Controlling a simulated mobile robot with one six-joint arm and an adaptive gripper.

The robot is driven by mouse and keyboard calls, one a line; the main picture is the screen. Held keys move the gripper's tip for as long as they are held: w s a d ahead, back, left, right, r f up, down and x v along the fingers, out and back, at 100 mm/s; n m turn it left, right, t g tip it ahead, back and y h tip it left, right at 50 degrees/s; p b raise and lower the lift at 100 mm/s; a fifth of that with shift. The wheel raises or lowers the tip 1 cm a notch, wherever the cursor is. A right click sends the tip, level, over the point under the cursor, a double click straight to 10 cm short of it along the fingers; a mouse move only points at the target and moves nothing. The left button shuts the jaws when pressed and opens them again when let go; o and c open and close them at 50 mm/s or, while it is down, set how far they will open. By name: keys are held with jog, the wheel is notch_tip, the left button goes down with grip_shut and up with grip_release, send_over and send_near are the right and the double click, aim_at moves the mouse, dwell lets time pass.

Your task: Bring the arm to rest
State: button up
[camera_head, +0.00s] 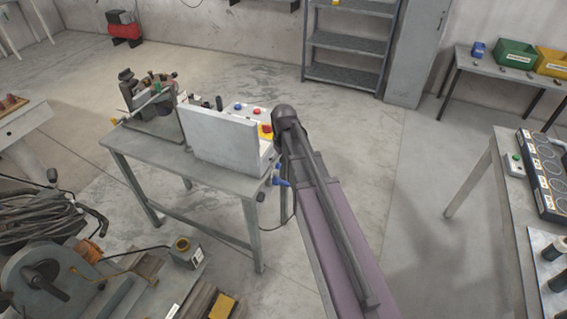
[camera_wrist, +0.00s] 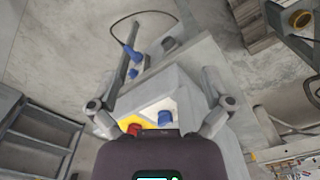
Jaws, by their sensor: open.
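My gripper (camera_wrist: 161,78) shows in the wrist view with its two grey fingers spread apart and nothing held between them. Beyond the fingers is a white control box (camera_wrist: 157,98) with a blue knob and a red button on yellow. I cannot tell the gap between fingers and box. In the head view my arm reaches up from the lower right to a dark joint at the right end of the workbench (camera_head: 150,158). My gripper is hidden there. The white panel (camera_head: 217,143) and the control box behind it stand on this bench, left of the joint.
A clamp-like machine (camera_head: 148,97) stands on the bench's left end. Coiled cables (camera_head: 45,218) and equipment fill the lower left. Metal shelves (camera_head: 348,42) stand at the back. A table (camera_head: 508,215) with a black tray is at right. Floor between arm and right table is clear.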

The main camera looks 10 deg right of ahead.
jog(key=shift+s, duration=0.1)
dwell(0.3)
jog(key=s+m, duration=0.3)
jog(key=s, duration=1.1)
jog(key=shift+s, duration=0.25)
dwell(0.5)
